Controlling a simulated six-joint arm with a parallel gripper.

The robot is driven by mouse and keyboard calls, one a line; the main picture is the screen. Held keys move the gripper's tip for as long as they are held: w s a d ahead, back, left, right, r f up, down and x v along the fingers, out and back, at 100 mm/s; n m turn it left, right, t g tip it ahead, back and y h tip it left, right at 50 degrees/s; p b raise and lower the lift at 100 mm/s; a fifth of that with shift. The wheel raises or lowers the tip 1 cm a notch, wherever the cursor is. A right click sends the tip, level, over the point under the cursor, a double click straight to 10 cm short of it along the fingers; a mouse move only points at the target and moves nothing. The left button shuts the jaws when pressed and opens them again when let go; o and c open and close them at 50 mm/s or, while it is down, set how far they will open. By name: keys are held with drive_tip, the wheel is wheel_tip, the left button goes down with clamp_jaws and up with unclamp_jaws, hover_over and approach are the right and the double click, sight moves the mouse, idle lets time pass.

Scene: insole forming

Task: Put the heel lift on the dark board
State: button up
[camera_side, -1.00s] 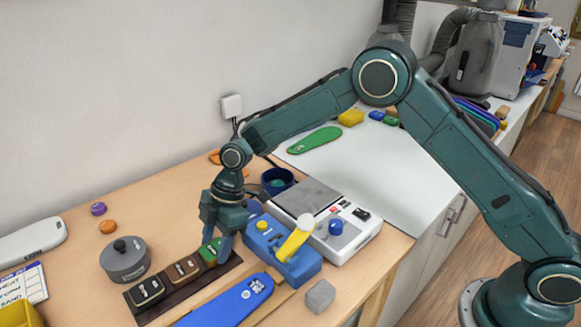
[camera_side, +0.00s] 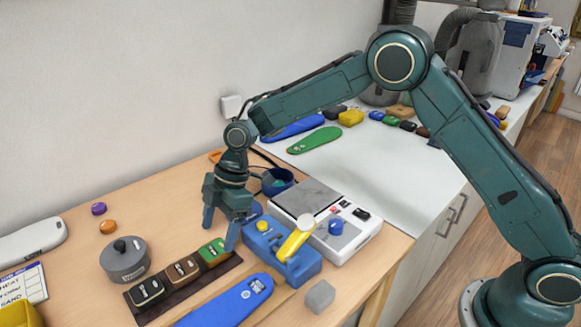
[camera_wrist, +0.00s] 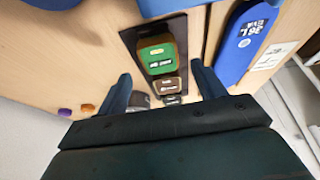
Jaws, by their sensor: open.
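The heel lifts are small labelled blocks standing in a row on the dark board (camera_side: 224,269). The green one (camera_side: 212,252) sits at the board's right end in the side view; it also shows in the wrist view (camera_wrist: 160,58) with a brown base edge. A brown one (camera_side: 182,270) is in the middle and a dark green one (camera_side: 147,291) at the left end. My gripper (camera_side: 219,238) is open and empty, just above the green lift. In the wrist view its fingers (camera_wrist: 160,74) stand apart on both sides of the row.
A blue press with a yellow lever (camera_side: 292,245) stands right of the board. A blue insole (camera_side: 228,302) lies along its front. A grey lidded pot (camera_side: 125,259) stands at the left. A grey cube (camera_side: 320,296) lies near the table edge.

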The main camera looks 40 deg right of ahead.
drive_tip(key=v, duration=0.8)
drive_tip(key=shift+d+r, duration=0.1)
drive_tip(key=shift+r, duration=0.05)
drive_tip(key=s+d+r+m+t+h, duration=0.2)
drive_tip(key=s+d+r+m+t, duration=0.1)
drive_tip(key=s+d+r+m, duration=0.8)
drive_tip(key=s+d+m+t, duration=0.1)
drive_tip(key=s+d+m, duration=0.1)
drive_tip(key=s, duration=0.5)
drive_tip(key=s+d+m+h, duration=0.1)
drive_tip(key=s+d+m, duration=0.1)
drive_tip(key=s+d, duration=0.3)
drive_tip(key=s+d+r+m+t+h, duration=0.1)
drive_tip(key=s+d+m, duration=0.2)
drive_tip(key=s, duration=0.7)
drive_tip(key=shift+d+t, duration=0.3)
drive_tip(key=shift+d, duration=0.05)
